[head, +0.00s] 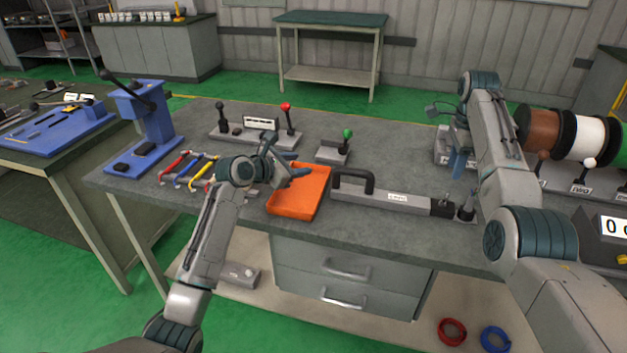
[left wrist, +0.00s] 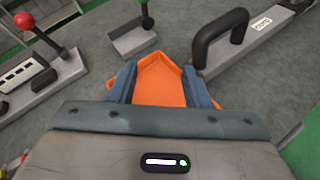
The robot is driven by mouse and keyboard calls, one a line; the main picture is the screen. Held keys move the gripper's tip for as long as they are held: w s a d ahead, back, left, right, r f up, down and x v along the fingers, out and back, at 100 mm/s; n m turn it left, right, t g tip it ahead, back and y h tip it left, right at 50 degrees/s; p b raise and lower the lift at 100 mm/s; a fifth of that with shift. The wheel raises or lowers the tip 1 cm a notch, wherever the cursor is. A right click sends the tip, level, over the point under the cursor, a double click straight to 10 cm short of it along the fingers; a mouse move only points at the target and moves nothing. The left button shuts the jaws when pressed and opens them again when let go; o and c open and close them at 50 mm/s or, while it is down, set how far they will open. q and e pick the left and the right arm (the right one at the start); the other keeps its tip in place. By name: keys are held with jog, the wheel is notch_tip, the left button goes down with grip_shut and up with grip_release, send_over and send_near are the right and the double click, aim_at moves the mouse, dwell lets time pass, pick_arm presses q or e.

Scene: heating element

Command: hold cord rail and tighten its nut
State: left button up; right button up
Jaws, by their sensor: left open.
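The cord rail (head: 395,197) is a long grey bar with a black arched handle (head: 354,180) and a small white label. It lies on the workbench, right of the orange tray (head: 287,205). The left wrist view shows part of the rail (left wrist: 255,33) and its handle (left wrist: 221,38). A black block and small fittings (head: 448,206) sit at its right end; I cannot make out the nut. My left gripper (head: 293,165) is open over the tray, its fingers apart in the left wrist view (left wrist: 163,88). My right gripper (head: 457,163) hangs above the bench's right side; its jaw opening is unclear.
A red-knobbed lever unit (head: 285,118) and a green-knobbed one (head: 347,145) stand behind the tray. Colour-handled tools (head: 190,172) and a blue press (head: 150,120) are at left. Wire spools (head: 585,135) stand at right. Bench space behind the rail is clear.

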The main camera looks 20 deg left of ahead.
pick_arm(q)
jog(key=n+h, duration=0.1)
jog(key=n, duration=0.1)
send_near(340, 184)
jog(key=r, duration=0.3)
jog(key=shift+a+r+g, duration=0.2)
jog(key=shift+a+g, duration=0.15)
jog(key=shift+g, duration=0.05)
jog(key=shift+w+d+f, duration=0.1)
jog(key=shift+d+f, duration=0.05)
jog(key=shift+d, duration=0.05)
jog(key=x, duration=1)
jog(key=shift+w+d+f, duration=0.1)
grip_shut()
pick_arm(e)
jog(key=shift+o, duration=0.3)
